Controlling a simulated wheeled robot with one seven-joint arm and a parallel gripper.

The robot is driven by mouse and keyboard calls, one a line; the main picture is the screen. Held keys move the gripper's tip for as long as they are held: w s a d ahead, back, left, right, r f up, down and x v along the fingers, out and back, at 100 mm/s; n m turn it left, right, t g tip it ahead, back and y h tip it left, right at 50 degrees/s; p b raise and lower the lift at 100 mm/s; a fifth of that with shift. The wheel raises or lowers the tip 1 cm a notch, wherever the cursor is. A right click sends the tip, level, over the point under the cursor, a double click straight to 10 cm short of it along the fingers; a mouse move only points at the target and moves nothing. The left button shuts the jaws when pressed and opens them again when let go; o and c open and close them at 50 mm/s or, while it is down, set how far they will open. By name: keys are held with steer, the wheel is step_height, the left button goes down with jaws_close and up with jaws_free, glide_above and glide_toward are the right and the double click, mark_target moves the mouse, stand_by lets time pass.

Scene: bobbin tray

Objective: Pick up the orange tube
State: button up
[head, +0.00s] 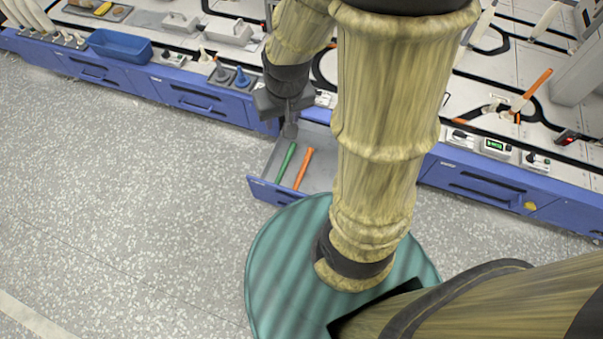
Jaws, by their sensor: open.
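The orange tube (304,168) lies in an open blue-fronted drawer (266,190), to the right of a green tube (286,161). Both tubes lie lengthwise, roughly side by side with a small gap between them. My gripper (290,131) points down near the back of the drawer, by the far end of the green tube and to the upper left of the orange tube. It is open and holds nothing that I can see. My arm hides the right part of the drawer.
A workbench with blue drawers runs across the back. On it are a blue bin (120,45), grey boxes (228,32), an orange-handled tool (532,90) and a small device with a green display (495,146). Speckled floor at left is clear.

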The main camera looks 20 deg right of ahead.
steer(key=w+d+f+m+b, duration=0.2)
steer(key=w+d+f, duration=0.1)
steer(key=f, duration=0.8)
steer(key=w+d+f+m+g+b, duration=0.1)
steer(key=w+d+f+m+b, duration=0.1)
steer(key=f, duration=1)
steer(key=w+d+f+m+g+b, duration=0.1)
steer(key=w+d+f+m+b, duration=0.2)
steer(key=f, duration=0.8)
steer(key=w+d+m, duration=0.1)
steer(key=w, duration=0.1)
steer(key=shift+w+d+f, duration=0.35)
steer(key=shift+w, duration=0.05)
steer(key=b, duration=0.7)
glide_above(301, 171)
step_height(301, 171, down, 12)
steer(key=shift+f, duration=0.1)
